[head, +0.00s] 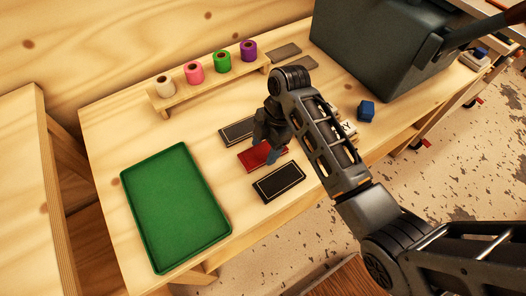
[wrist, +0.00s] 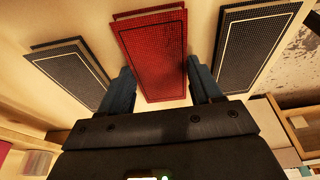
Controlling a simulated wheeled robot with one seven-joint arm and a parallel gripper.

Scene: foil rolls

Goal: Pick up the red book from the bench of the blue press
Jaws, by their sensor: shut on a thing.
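The red book (head: 256,156) is at the middle of the wooden bench (head: 107,133), between two dark books. I cannot tell whether the book is still touching the bench. A large dark blue-grey press (head: 370,50) with a lever stands at the bench's back right.
A dark book lies close on each side, one behind (head: 236,131) and one in front (head: 279,183). A green tray (head: 176,207) lies at left. Several coloured rolls stand on a wooden rack (head: 213,84). A blue block (head: 366,111) sits right of my arm.

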